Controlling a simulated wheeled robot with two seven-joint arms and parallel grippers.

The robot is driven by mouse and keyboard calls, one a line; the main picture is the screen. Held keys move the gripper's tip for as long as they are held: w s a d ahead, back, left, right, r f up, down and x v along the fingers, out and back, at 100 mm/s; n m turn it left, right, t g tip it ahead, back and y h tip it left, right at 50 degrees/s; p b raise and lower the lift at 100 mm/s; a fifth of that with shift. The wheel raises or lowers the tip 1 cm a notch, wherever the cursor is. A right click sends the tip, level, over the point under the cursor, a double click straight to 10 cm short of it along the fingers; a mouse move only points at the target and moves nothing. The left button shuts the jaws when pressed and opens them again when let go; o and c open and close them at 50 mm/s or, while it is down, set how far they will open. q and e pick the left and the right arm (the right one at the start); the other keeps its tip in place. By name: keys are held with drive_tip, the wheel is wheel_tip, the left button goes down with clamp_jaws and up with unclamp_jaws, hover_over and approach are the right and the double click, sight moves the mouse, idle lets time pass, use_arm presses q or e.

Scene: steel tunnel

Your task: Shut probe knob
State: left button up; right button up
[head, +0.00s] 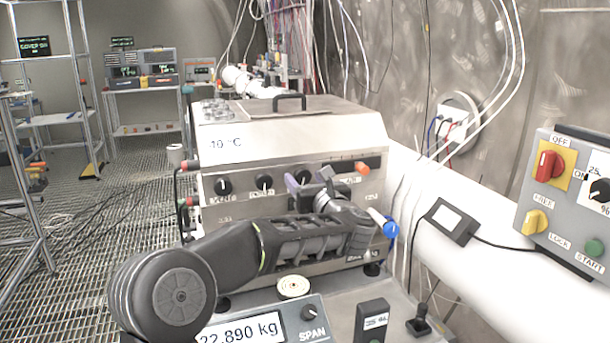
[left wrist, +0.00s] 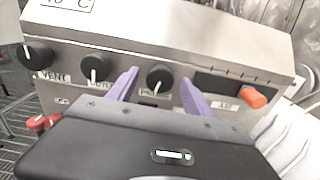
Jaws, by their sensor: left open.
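The probe knob (left wrist: 159,79) is a round black knob with a white mark, on the steel front panel of a box-shaped machine. Its label below is partly hidden and seems to start with P. My left gripper (left wrist: 160,76) is open, with one purple finger on each side of this knob. I cannot tell whether the fingers touch it. In the head view the knob (head: 304,177) is the rightmost of three and is partly hidden by my left gripper (head: 309,180). My right gripper is not in view.
Two similar black knobs sit to the left, the vent knob (left wrist: 37,56) and a middle knob (left wrist: 95,68). An orange-tipped lever (left wrist: 254,98) sticks out to the right. A blue-ended handle (head: 390,229) is close to my arm. A scale display (head: 240,331) stands in front.

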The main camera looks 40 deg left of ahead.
use_arm(q)
drive_tip(key=shift+w+a, duration=0.25)
drive_tip(key=shift+c, duration=0.6)
clamp_jaws()
